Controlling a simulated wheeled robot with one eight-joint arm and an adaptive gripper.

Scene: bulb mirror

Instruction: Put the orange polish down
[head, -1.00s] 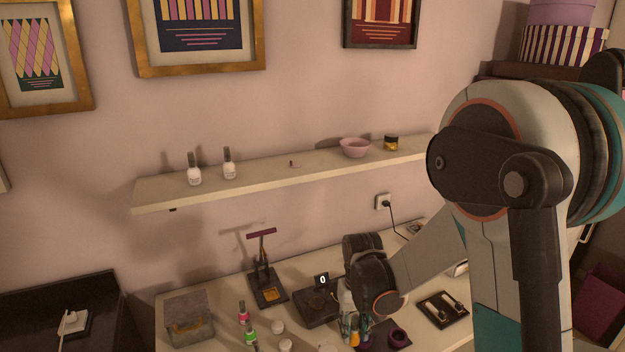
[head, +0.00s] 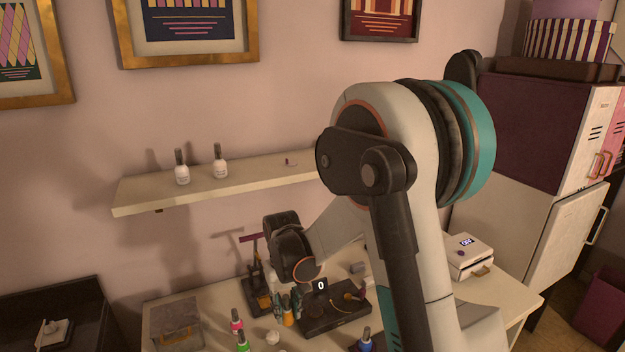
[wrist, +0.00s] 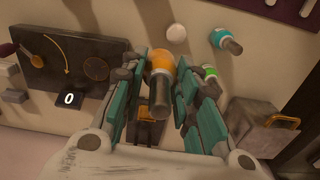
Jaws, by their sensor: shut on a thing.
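The orange polish (wrist: 160,65) is a small orange bottle with a long dark cap. In the wrist view it sits between the teal fingers of my gripper (wrist: 157,90), its cap pointing toward the camera. My gripper is shut on it. In the head view my gripper (head: 284,306) is over the left-middle part of the table (head: 205,300), with the orange polish (head: 288,316) showing at its fingertips. I cannot tell whether the bottle's base touches the table.
A black device with a "0" display (head: 335,312) stands just right of my gripper. A pink bottle (head: 237,322), a green bottle (head: 243,344) and a grey box (head: 175,322) are to the left. A blue bottle (head: 365,342) stands at the front.

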